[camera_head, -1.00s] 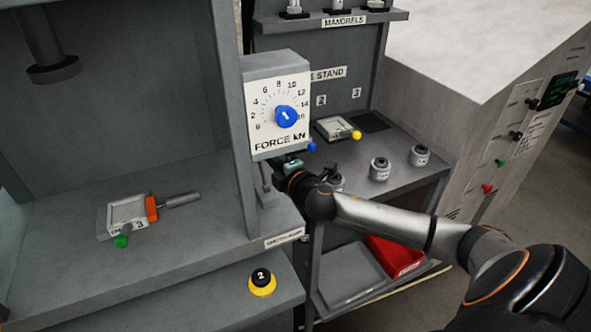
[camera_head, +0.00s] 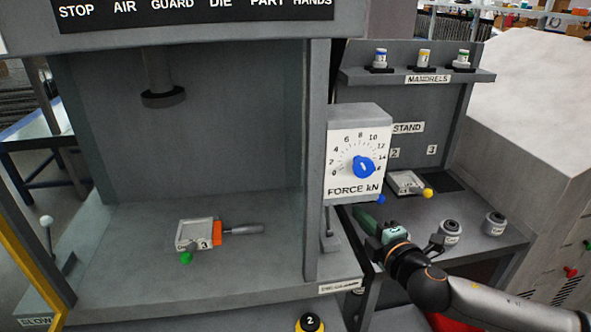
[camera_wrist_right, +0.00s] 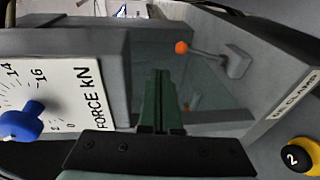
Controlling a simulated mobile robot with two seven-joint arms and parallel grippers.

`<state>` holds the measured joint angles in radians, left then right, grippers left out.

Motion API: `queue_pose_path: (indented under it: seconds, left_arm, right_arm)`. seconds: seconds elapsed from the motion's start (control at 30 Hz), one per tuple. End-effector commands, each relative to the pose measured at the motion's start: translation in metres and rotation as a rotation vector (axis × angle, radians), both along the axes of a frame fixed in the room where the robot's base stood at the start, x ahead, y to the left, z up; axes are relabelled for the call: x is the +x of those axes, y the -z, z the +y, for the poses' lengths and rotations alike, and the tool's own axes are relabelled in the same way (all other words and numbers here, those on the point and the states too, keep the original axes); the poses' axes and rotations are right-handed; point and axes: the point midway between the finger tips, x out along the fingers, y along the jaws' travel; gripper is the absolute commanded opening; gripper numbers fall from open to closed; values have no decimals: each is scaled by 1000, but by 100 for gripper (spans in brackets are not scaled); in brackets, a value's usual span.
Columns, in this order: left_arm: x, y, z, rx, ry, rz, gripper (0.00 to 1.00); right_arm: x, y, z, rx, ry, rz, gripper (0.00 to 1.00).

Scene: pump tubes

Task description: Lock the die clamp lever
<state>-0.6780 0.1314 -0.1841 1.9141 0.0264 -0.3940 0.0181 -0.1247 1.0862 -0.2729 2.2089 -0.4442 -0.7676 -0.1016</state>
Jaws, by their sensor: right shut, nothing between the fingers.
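The die clamp lever (camera_wrist_right: 208,51) shows in the right wrist view as a grey rod with an orange ball, slanting from a grey mount. In the head view its grey rod (camera_head: 328,222) stands under the force dial box, its top hidden by the box. The DIE CLAMP label (camera_head: 340,286) is on the bed's front edge. My left gripper is not in view.
The force dial box (camera_head: 357,150) with a blue knob is close to my right gripper. A die (camera_head: 196,233) with a green ball lies on the press bed. A black-and-yellow button (camera_head: 310,322) is in front. The die stand holds another die (camera_head: 405,182) and small cylinders.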

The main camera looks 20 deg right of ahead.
Motion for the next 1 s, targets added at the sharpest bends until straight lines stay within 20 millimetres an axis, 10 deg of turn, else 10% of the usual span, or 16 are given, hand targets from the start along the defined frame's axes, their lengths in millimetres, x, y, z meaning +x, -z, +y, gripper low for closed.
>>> queue_pose_path:
  seconds: [0.17, 0.37, 0.7, 1.0]
  left_arm:
    - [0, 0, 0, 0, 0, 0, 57]
    - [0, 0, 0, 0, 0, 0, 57]
    - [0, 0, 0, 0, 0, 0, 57]
    - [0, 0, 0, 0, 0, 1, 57]
  right_arm:
    - [-2, 4, 1, 23, 11, 9, 0]
    - [-32, 54, 11, 272, 157, 131, 0]
    - [-151, 166, 64, 839, 578, 554, 0]
    - [-231, 197, 116, 1105, 805, 833, 0]
